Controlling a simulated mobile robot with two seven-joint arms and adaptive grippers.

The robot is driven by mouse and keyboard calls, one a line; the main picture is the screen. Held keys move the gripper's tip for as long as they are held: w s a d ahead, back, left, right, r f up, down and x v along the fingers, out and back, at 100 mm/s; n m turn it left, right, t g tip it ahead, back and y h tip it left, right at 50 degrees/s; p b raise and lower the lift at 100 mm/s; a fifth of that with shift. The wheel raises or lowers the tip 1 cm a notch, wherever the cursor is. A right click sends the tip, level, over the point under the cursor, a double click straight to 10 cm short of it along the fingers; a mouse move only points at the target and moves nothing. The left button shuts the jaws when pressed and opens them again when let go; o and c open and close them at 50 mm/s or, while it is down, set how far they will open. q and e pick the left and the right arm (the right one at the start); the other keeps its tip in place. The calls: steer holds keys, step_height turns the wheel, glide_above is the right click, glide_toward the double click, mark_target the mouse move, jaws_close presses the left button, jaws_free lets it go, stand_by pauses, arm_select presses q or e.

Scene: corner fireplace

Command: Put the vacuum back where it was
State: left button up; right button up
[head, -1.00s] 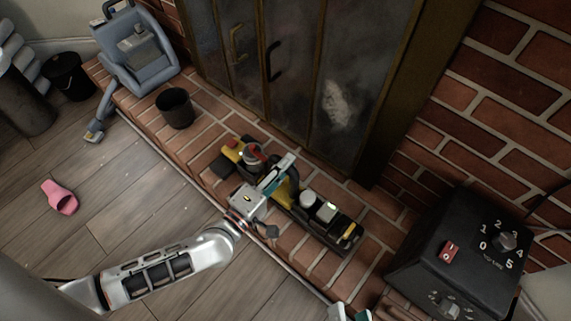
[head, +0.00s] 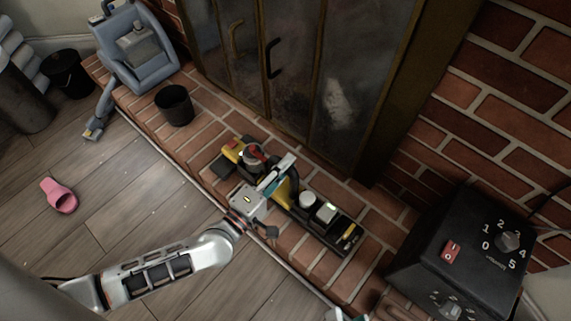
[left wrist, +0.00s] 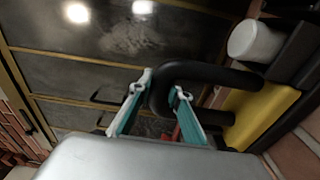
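A long yellow-and-black device (head: 340,233) with a black loop handle lies on the brick hearth. I cannot tell whether it is the vacuum. Its black handle (left wrist: 205,75) also shows in the left wrist view. My left gripper (head: 286,164) reaches over its middle. The fingers (left wrist: 161,86) stand close on both sides of the handle and seem to be closed on it. A blue-grey vacuum-like machine (head: 160,62) stands upright at the upper left, its hose nozzle (head: 95,128) on the floor. Only a bit of my right gripper (head: 338,314) shows at the bottom edge; its state is hidden.
Metal-framed fireplace doors (head: 300,80) rise behind. A black control box (head: 460,255) is at the right. A pink slipper (head: 58,196) lies on open wood floor.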

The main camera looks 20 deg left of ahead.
arm_select(q)
steer(key=o, duration=0.4)
steer(key=shift+w+r, duration=0.1)
steer(key=shift+r, duration=0.2)
steer(key=shift+s+f, duration=0.2)
steer(key=shift+f, duration=0.2)
steer(key=v, duration=0.7)
steer(key=shift+r, duration=0.25)
steer(key=shift+s+a, duration=0.1)
